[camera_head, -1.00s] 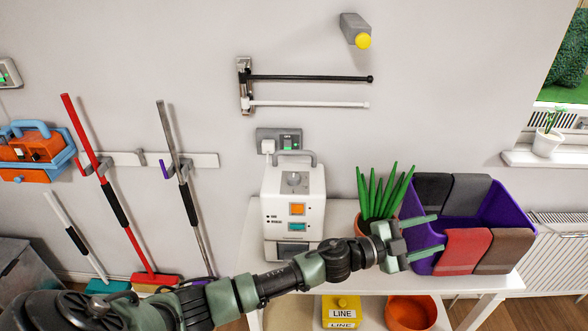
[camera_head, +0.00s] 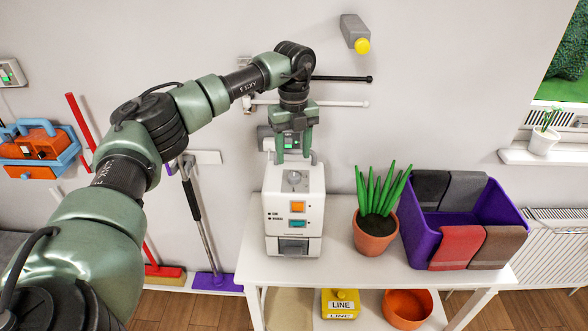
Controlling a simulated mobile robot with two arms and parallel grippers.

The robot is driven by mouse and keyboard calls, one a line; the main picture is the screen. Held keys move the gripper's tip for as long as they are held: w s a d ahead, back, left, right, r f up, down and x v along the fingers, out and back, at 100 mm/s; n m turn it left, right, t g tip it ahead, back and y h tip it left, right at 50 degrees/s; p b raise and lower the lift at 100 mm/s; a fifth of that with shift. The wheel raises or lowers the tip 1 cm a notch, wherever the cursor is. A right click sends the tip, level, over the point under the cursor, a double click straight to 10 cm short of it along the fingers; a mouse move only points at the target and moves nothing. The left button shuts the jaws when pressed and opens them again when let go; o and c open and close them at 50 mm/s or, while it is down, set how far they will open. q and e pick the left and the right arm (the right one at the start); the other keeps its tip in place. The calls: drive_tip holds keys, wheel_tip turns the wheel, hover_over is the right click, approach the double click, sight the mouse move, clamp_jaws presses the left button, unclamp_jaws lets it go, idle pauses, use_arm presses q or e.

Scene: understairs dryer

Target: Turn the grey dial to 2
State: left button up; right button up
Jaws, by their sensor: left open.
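The grey dial (camera_head: 294,177) is on the sloping upper face of the white machine (camera_head: 310,211), which stands on the white table against the wall. The front below it has an orange button (camera_head: 297,207) and a teal button (camera_head: 297,224). My left gripper (camera_head: 293,158) is open and points down just above and behind the dial, its two fingers apart near the top of the machine. It looks clear of the dial, but the exact gap cannot be told. The machine's handle is mostly hidden by the gripper. My right gripper is not in view.
A potted plant (camera_head: 375,239) and a purple bin (camera_head: 421,233) with cloths stand right of the machine on the white table (camera_head: 346,270). Two wall rails (camera_head: 340,78) and a grey wall fixture with a yellow end (camera_head: 355,32) are above.

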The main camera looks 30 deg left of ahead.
sight(294, 175)
use_arm(q)
wheel_tip(294, 175, down, 5)
drive_tip(key=shift+f+p, duration=0.15)
drive_tip(key=shift+p, duration=0.75)
drive_tip(key=shift+f, duration=0.65)
clamp_jaws()
